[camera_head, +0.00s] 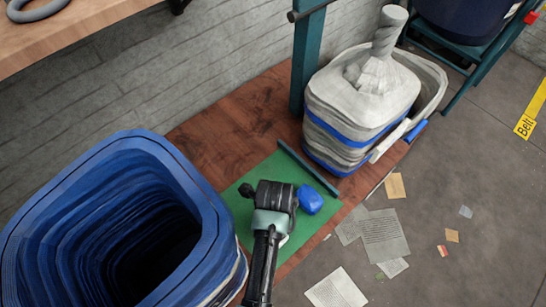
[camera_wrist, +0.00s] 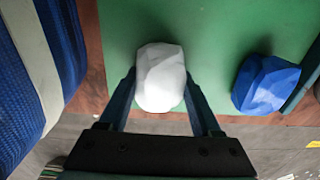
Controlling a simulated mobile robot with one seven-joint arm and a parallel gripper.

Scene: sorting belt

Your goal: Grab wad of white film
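The wad of white film (camera_wrist: 160,78) is a faceted white lump over the green mat (camera_wrist: 215,25). In the wrist view it sits between the two fingers of my gripper (camera_wrist: 160,82), one finger close along each side. I cannot tell whether the fingers press on it or stand slightly apart. In the head view my gripper (camera_head: 275,222) is low over the mat and hides most of the wad; only a pale sliver (camera_head: 284,240) shows beside it.
A blue lump (camera_head: 309,199) lies on the mat right of my gripper. A large blue bin (camera_head: 205,190) stands close on the left. A white-and-blue bin (camera_head: 330,125) stands behind, past a dark teal bar (camera_head: 307,171). Paper scraps (camera_head: 384,238) lie on the grey floor at right.

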